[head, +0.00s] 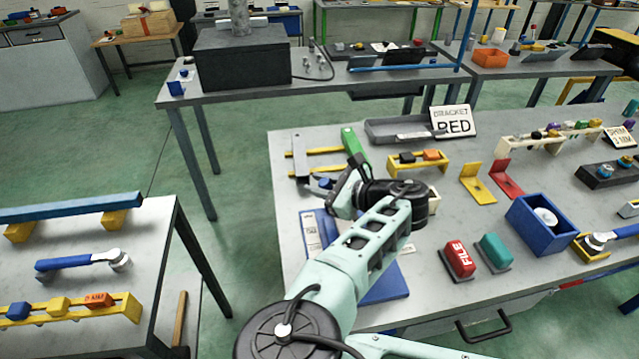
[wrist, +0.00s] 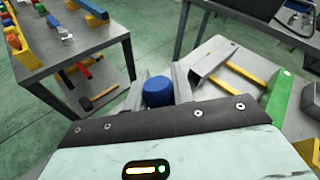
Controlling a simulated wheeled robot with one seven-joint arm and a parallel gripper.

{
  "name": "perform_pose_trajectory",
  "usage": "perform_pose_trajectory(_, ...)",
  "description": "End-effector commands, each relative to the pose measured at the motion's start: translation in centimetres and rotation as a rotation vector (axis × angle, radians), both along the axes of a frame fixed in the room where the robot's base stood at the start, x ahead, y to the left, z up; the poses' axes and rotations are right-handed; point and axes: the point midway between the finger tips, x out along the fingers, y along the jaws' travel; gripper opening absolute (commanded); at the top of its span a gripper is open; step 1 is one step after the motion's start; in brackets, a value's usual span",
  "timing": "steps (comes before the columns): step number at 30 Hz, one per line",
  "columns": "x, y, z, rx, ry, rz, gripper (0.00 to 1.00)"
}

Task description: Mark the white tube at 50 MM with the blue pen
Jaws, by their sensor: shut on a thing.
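My gripper (head: 338,192) is over the left part of the grey workbench. In the wrist view its two grey fingers (wrist: 157,88) are closed on a round blue thing, the blue pen (wrist: 158,92), seen end-on. A bit of blue also shows beside my gripper in the head view (head: 326,183). The pen's tip is hidden. I cannot make out the white tube with certainty in either view. A blue board (head: 383,289) with a white printed strip (head: 311,232) lies on the bench under my arm, which hides part of it.
A pale grey piece with yellow bars (head: 325,151) and a green block (head: 355,146) lie just beyond my gripper. A grey tray (head: 385,129), a yellow rack (head: 419,163) and a blue box (head: 536,228) stand to the right. Another table (head: 90,275) is at left, across a floor gap.

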Motion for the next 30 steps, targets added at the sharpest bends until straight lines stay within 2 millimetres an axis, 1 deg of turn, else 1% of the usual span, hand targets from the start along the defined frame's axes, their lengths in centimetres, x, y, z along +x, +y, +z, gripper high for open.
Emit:
perform_pose_trajectory(3,0.0,0.0,1.0,0.001,-0.002,0.001,0.02)
perform_pose_trajectory(30,0.0,0.0,6.2,0.001,-0.002,0.001,0.02)
